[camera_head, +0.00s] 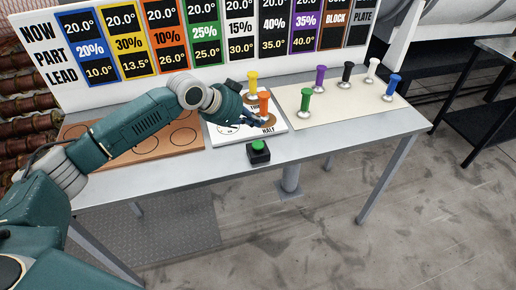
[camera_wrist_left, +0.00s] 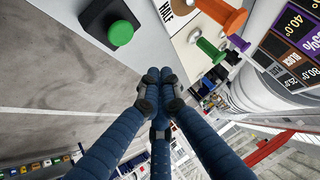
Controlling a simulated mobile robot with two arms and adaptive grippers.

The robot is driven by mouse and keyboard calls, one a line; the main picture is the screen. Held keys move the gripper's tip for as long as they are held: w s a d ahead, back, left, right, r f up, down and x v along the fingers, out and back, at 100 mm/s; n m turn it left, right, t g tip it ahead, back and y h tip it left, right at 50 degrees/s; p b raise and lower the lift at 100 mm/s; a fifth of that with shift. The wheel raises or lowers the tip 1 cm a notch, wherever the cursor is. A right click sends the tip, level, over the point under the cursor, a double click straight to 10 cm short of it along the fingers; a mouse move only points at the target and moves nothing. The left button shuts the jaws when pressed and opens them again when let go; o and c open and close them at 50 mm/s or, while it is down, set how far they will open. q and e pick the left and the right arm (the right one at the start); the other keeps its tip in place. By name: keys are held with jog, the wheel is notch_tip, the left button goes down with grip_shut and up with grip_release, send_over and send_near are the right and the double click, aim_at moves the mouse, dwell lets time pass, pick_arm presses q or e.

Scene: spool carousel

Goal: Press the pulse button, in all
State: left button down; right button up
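The pulse button is a green round cap (camera_head: 258,145) on a small black box (camera_head: 259,157) at the table's front edge. In the left wrist view the green cap (camera_wrist_left: 121,33) and its black box (camera_wrist_left: 97,16) are at the upper left. My left gripper (camera_head: 259,122) is over the white dial plate, behind the button and in front of the orange spool, apart from the button. In the left wrist view the blue fingertips (camera_wrist_left: 158,78) meet with nothing visible between them. My right gripper is in neither view.
An orange spool (camera_head: 264,101) and a yellow spool (camera_head: 252,82) stand on the white dial plate (camera_head: 222,139). Several coloured spools stand on the cream mat (camera_head: 340,111) to the right. A brown board (camera_head: 120,146) lies left. The sign board (camera_head: 45,62) stands behind. Floor in front is clear.

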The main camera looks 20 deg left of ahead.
pick_arm(q)
jog(key=b, duration=0.4)
send_over(256, 145)
notch_tip(256, 145, down, 4)
jog(key=shift+f, duration=0.2)
jog(key=shift+f+p, duration=0.3)
jog(key=shift+f, duration=0.6)
jog(key=shift+f, duration=0.1)
jog(key=shift+f, duration=0.25)
